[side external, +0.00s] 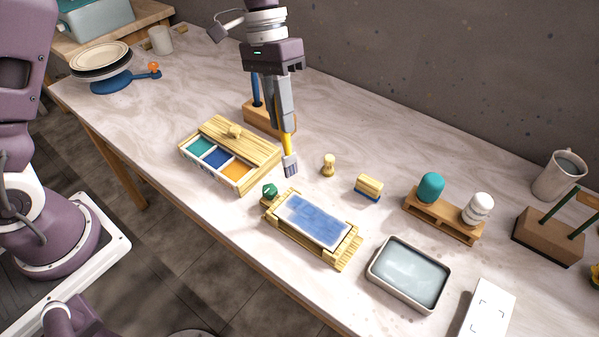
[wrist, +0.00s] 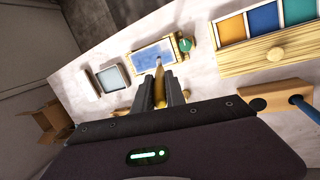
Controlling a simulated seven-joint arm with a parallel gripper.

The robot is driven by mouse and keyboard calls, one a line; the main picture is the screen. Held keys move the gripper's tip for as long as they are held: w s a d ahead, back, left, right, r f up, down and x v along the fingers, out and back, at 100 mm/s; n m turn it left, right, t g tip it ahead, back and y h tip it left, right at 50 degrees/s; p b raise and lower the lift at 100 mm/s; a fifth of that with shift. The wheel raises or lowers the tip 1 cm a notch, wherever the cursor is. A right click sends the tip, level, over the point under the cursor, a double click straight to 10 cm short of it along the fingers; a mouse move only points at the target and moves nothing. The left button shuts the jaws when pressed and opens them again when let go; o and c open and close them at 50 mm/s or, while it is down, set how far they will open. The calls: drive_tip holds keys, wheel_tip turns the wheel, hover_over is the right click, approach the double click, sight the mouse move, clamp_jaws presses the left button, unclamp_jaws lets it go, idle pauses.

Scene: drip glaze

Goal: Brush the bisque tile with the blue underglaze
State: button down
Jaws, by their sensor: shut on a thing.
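The bisque tile (side external: 313,220) lies in a wooden holder (side external: 345,256) and carries streaky blue over most of its face; it also shows in the wrist view (wrist: 150,55). My gripper (side external: 287,130) is shut on a yellow-handled brush (side external: 288,144), which also shows in the wrist view (wrist: 159,86). The brush points down, its broad head (side external: 291,166) above and behind the tile's back edge, seemingly apart from it. The blue underglaze (side external: 216,158) is the middle well of a wooden box (side external: 256,150), between teal and orange; it also shows in the wrist view (wrist: 264,19).
A green knob (side external: 270,190) sits at the holder's left end. A small wooden peg (side external: 328,164) and a block with a blue base (side external: 368,187) stand behind the tile. A water tray (side external: 408,274) is to the right. A brush stand (side external: 262,117) is behind the box.

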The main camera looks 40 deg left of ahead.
drive_tip(key=s+r, duration=0.3)
drive_tip(key=r, duration=0.1)
drive_tip(key=shift+s+a+f, duration=0.1)
drive_tip(key=shift+f, duration=1.2)
drive_tip(key=shift+a+f, duration=0.1)
drive_tip(key=shift+f, duration=1.15)
drive_tip(key=shift+r, duration=0.1)
